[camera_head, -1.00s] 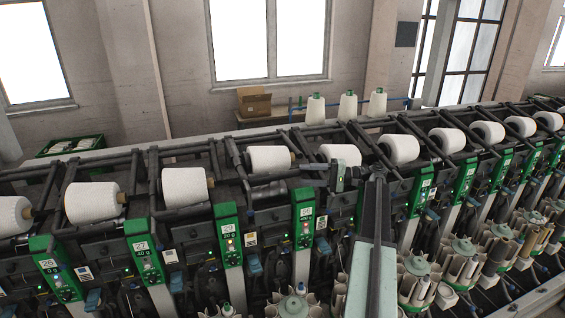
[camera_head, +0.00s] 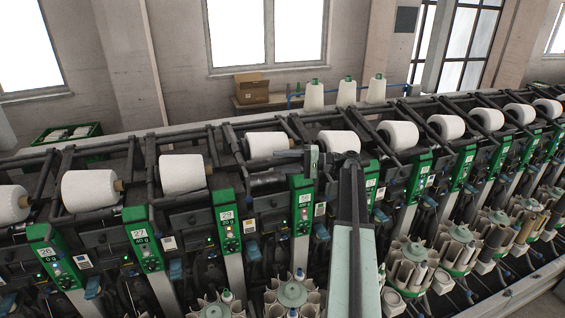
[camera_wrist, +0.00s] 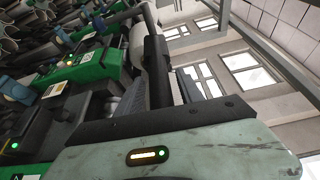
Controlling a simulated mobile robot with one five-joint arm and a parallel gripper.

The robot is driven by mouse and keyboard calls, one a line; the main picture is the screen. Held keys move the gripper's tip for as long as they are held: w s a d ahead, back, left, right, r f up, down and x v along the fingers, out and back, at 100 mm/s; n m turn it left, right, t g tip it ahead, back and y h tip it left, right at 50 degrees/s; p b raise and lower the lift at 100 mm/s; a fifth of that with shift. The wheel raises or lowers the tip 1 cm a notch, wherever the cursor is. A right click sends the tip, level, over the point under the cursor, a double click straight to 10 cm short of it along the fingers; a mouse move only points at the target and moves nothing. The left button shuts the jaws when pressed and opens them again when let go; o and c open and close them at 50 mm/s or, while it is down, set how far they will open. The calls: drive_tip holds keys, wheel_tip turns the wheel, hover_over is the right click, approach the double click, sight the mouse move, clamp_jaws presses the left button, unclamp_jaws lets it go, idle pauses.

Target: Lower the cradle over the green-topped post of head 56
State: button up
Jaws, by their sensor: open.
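The winder's heads have green-topped posts with small number labels, too small to read surely; I cannot tell which is 56. One green-topped post (camera_head: 302,208) stands just below my gripper (camera_head: 311,160), and another (camera_head: 371,182) stands to its right. My gripper is open at the cradle row, near a white cone (camera_head: 266,145) and a dark cradle bar (camera_head: 262,181). In the wrist view, a dark bar (camera_wrist: 157,72) runs in front of my gripper, with a white cone behind it. I cannot tell whether the bar touches a finger. A green head housing (camera_wrist: 88,72) shows at left.
Cones on neighbouring cradles stand close on both sides, such as one at left (camera_head: 90,190) and one at right (camera_head: 398,135). Spool carriers (camera_head: 410,265) line the front below. Behind the machine are a cardboard box (camera_head: 252,88) and several standing cones.

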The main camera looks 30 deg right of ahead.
clamp_jaws()
idle(1.3)
